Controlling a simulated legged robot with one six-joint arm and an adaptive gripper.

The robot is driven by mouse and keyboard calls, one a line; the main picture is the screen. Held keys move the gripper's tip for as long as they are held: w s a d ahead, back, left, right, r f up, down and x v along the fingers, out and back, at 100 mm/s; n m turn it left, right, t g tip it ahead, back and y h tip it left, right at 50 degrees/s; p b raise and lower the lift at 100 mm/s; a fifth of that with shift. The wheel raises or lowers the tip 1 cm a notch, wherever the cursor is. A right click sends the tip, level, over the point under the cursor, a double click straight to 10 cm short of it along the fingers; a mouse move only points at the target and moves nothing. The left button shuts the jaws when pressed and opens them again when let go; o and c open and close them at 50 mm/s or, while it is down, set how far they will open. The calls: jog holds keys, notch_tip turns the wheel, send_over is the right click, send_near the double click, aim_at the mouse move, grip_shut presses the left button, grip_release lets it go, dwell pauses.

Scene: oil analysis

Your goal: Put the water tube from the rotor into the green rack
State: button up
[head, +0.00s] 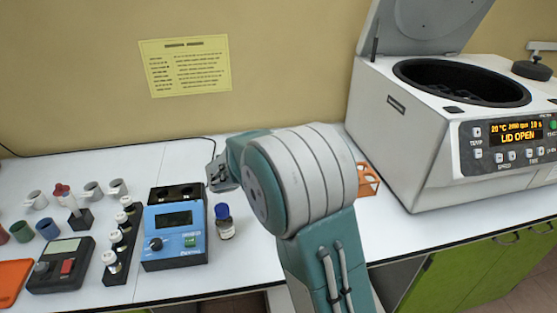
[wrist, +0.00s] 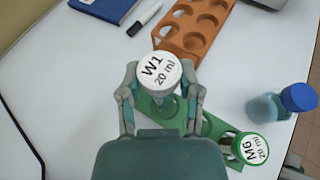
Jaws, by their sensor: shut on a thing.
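The water tube (wrist: 158,72) has a white cap marked "W1 20 ml". My gripper (wrist: 160,88) is shut on it, with one finger on each side just below the cap. The green rack (wrist: 146,106) lies directly beneath the tube, partly hidden by my gripper. I cannot tell whether the tube's lower end is inside a hole. A green-capped tube marked "M6 20 ml" (wrist: 249,149) stands in the rack's right end. In the head view my arm hides the green rack and the tube. The rotor (head: 462,92) sits in the open centrifuge at the right.
An orange rack (wrist: 183,41) with empty holes lies just beyond the green one. A blue-capped bottle (wrist: 298,98) stands to the right. A blue notebook (wrist: 103,7) and a marker (wrist: 145,19) lie at the back. A blue device (head: 176,230) stands left of my arm.

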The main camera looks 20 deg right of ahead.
jog(key=shift+f, duration=2.55)
jog(key=o, duration=1)
jog(key=shift+o, duration=0.2)
